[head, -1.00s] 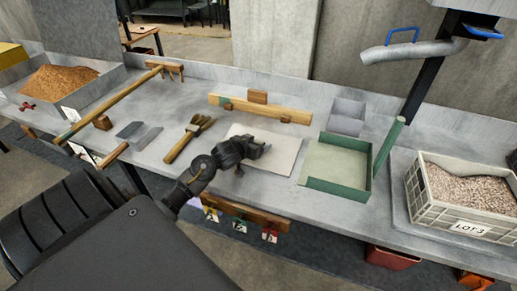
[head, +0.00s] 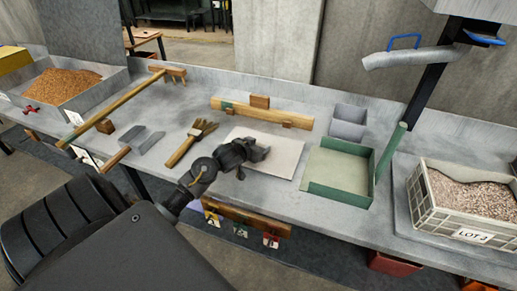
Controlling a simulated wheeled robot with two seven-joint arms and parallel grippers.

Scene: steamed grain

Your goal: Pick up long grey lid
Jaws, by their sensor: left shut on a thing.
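My left gripper (head: 258,152) reaches in from the front left and hangs over the left part of a pale flat sheet (head: 284,160) on the counter. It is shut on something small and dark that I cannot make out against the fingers. I cannot tell for sure which thing is the long grey lid. A tall grey panel (head: 82,35) stands upright behind the bin of brown grain (head: 62,88) at the far left, well away from the gripper. My right gripper is not in view.
A notched board (head: 260,113) lies behind.

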